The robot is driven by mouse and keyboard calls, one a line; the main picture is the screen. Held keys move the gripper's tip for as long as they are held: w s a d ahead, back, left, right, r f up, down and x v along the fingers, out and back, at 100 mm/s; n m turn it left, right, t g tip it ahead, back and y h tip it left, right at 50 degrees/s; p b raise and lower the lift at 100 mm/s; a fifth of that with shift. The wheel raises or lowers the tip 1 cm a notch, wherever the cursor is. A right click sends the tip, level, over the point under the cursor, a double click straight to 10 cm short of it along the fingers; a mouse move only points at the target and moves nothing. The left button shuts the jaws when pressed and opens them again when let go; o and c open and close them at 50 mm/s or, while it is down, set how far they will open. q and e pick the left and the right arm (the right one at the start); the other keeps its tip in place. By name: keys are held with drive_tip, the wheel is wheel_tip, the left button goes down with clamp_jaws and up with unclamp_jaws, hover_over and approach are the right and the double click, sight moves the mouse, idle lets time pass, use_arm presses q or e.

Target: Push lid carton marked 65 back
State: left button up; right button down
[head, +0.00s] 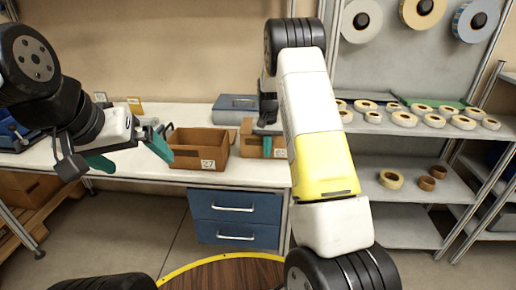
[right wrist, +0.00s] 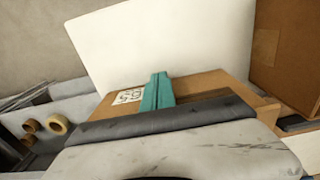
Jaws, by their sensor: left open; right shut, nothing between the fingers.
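The brown carton marked 65 (right wrist: 205,86) shows below my right gripper in the right wrist view, its white label upside down. In the head view a brown carton (head: 249,139) stands on the workbench, partly hidden by my right arm; its label is too small to read. My right gripper (head: 267,146) is shut and empty at this carton; its teal fingers (right wrist: 157,92) overlap the carton near the label, and I cannot tell if they touch. My left gripper (head: 128,156) is open and empty, left of the other carton.
An open brown carton (head: 187,164) with a white label stands left on the white workbench (head: 128,165). A grey-blue box (head: 234,103) is behind. Blue drawers (head: 236,205) hang below. Shelves with several tape reels (head: 391,179) stand right. Another brown carton side (right wrist: 292,55) is close in the wrist view.

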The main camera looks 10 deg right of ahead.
drive_tip(key=shift+w+d, duration=0.35)
drive_tip(key=shift+w, duration=0.8)
drive_tip(key=shift+w+d, duration=0.3)
drive_tip(key=shift+w, duration=0.9)
drive_tip(key=shift+w+d, duration=0.35)
drive_tip(key=shift+w, duration=0.8)
drive_tip(key=shift+s+a, duration=0.3)
drive_tip(key=shift+s, duration=0.7)
drive_tip(key=shift+s+a, duration=0.25)
drive_tip(key=shift+s, duration=0.75)
drive_tip(key=shift+r, duration=5)
